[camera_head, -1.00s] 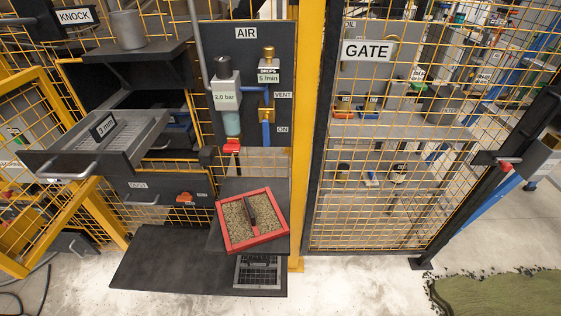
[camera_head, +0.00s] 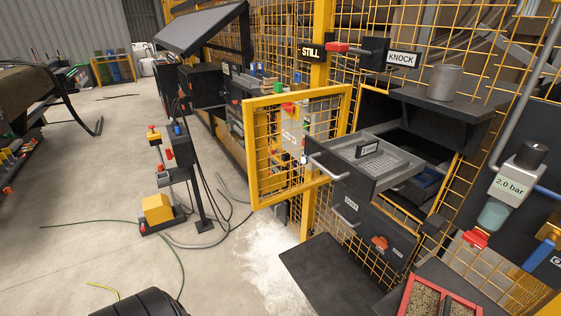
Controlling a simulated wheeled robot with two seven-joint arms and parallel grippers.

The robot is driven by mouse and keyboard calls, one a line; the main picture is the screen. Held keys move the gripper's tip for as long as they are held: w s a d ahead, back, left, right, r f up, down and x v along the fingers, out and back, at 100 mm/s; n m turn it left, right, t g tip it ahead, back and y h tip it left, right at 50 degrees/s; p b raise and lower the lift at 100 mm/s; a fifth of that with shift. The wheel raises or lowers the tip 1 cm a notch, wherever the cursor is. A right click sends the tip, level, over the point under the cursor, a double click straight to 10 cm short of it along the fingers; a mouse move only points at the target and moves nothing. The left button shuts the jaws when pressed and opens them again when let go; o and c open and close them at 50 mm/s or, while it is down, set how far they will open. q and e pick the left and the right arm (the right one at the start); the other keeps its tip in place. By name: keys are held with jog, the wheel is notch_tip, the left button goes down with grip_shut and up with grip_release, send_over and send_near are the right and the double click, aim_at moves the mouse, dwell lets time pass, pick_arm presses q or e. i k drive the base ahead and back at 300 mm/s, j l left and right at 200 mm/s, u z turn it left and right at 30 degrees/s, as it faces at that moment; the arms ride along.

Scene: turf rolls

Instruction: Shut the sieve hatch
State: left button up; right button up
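The sieve hatch looks to be the yellow-framed mesh door (camera_head: 251,160) in the middle of the head view. It stands swung open, out to the left of the cabinet opening. The grey sieve tray (camera_head: 400,160) with a small label sits pulled out of the opening. Its pale bar handle (camera_head: 328,167) points toward the door and overlaps its edge in the picture; I cannot tell whether they touch. Neither of my grippers shows.
A dark drawer front (camera_head: 365,232) lies below the tray, above a dark floor plate (camera_head: 330,275). A red-framed box of grains (camera_head: 435,298) is at bottom right. A stand with a yellow foot (camera_head: 157,209) and cables occupy the floor left of the door. Open floor lies further left.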

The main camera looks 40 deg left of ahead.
aim_at(320, 99)
jog(key=u, duration=0.95)
